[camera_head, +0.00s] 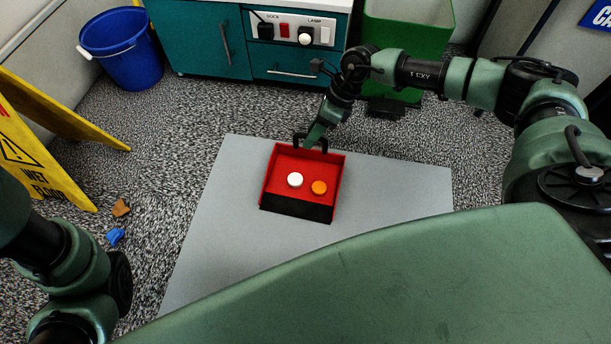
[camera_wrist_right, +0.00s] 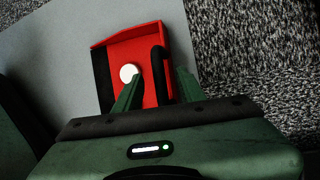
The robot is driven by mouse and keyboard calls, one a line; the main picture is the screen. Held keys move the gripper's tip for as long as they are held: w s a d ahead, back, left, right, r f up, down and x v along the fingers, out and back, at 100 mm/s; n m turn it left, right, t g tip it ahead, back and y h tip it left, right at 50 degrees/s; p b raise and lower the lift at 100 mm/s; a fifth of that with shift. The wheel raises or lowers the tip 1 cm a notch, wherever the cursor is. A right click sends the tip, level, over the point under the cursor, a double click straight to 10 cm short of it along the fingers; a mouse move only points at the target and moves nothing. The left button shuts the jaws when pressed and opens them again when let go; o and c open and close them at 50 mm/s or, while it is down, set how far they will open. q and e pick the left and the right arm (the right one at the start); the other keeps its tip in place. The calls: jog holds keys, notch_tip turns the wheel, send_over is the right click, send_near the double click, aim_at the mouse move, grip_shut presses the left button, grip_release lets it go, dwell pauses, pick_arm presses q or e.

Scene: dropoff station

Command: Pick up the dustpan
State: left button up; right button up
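The red dustpan (camera_head: 275,177) with a black front lip lies on the grey mat (camera_head: 400,190). A white disc (camera_head: 295,180) and an orange disc (camera_head: 319,187) lie in it. Its black handle (camera_head: 298,138) stands at the far edge. My right gripper (camera_head: 311,143) is at that handle, pointing down. In the right wrist view the fingers of my right gripper (camera_wrist_right: 157,80) are apart, with the handle (camera_wrist_right: 158,62) between or just beyond their tips; contact cannot be told. The dustpan (camera_wrist_right: 125,40) and white disc (camera_wrist_right: 129,73) show there too; the orange disc does not. My left gripper is out of view.
A teal cabinet (camera_head: 195,40), a blue bucket (camera_head: 122,50) and a green bin (camera_head: 415,35) stand at the back. A yellow wet-floor sign (camera_head: 40,150) stands at left. Brown (camera_head: 121,208) and blue (camera_head: 115,236) scraps lie on the floor. The mat around the dustpan is clear.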

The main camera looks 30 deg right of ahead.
jog(key=shift+x, duration=0.8)
jog(key=shift+r, duration=0.1)
grip_shut()
dwell(0.7)
